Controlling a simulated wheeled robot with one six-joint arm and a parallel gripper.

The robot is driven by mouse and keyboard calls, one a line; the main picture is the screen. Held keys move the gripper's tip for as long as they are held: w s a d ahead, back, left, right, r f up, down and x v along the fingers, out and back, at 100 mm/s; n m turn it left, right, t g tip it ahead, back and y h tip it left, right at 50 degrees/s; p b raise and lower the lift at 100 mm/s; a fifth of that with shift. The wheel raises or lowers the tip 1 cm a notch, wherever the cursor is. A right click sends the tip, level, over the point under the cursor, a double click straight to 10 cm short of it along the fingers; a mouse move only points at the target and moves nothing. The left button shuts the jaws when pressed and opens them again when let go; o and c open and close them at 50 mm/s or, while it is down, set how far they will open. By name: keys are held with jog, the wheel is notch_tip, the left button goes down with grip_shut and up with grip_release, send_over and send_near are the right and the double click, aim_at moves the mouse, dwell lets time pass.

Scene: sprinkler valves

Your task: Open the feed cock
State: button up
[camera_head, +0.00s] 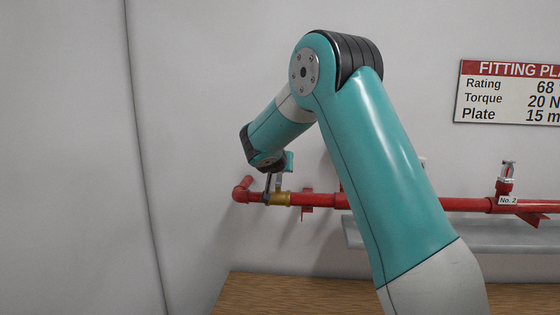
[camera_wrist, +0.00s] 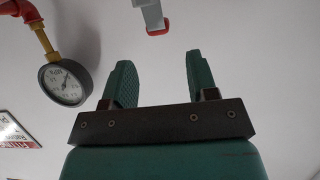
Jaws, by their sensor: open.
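The feed cock appears to be the brass fitting (camera_head: 281,199) near the left end of the red pipe in the head view. In the wrist view a grey lever with a red tip (camera_wrist: 154,17) hangs in from the top edge; I take it for the cock's handle. My gripper (camera_wrist: 159,60) is open and empty, with its two teal fingers pointing towards the lever. The lever's tip is beyond the fingertips and roughly between them, apart from both. In the head view my gripper (camera_head: 274,180) is small, just above the brass fitting; its exact contact there cannot be told.
The red pipe (camera_head: 464,204) runs along the wall, with a sprinkler head (camera_head: 507,171) tagged No. 2. A pressure gauge (camera_wrist: 66,82) hangs left of the fingers. A fitting plate sign (camera_head: 510,92) is at upper right. A wooden surface (camera_head: 290,294) lies below.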

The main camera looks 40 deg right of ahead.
jog(key=p+x, duration=0.2)
jog(key=x, duration=0.5)
grip_shut()
